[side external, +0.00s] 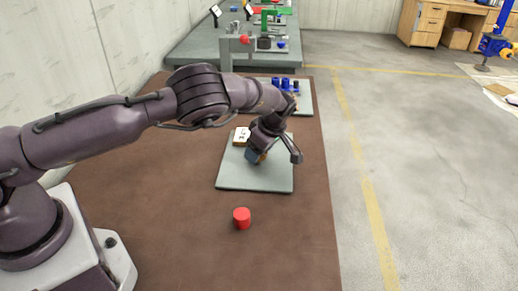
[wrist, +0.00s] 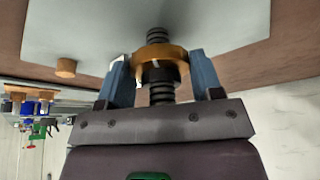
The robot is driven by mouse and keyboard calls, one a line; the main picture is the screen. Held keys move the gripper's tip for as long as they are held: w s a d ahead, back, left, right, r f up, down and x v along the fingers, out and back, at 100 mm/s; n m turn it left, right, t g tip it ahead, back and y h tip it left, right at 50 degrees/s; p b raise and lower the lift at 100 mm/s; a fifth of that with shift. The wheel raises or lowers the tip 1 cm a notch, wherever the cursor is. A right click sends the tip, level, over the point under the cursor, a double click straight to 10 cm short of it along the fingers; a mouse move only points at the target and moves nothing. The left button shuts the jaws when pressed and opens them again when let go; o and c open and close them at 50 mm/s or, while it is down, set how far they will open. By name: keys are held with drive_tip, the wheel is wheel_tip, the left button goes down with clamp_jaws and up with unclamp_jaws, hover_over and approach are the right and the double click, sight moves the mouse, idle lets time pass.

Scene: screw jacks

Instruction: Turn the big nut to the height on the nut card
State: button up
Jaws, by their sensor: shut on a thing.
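The big nut (wrist: 160,57) is a brass-coloured ring on a dark threaded screw (wrist: 160,96) in the wrist view. My gripper (wrist: 161,70) has its two blue fingers on either side of the nut, shut on it. In the side external view my gripper (side external: 258,152) is low over the grey plate (side external: 255,181) and mostly hides the nut and screw. The nut card (side external: 241,136) is a small pale card with dark marks at the back left of that plate; its figures are too small to read.
A red cylinder (side external: 242,218) stands on the brown table (side external: 180,235) in front of the plate. Blue parts (side external: 285,84) stand on another plate behind. An orange-tan cylinder (wrist: 66,67) shows in the wrist view. The table's front is otherwise clear.

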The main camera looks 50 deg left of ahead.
drive_tip(key=shift+d+f, duration=0.15)
drive_tip(key=shift+d, duration=0.05)
drive_tip(key=o, duration=0.9)
drive_tip(key=shift+o, duration=0.2)
drive_tip(key=shift+a, duration=0.1)
drive_tip(key=v, duration=1.3)
drive_tip(key=shift+a, duration=0.1)
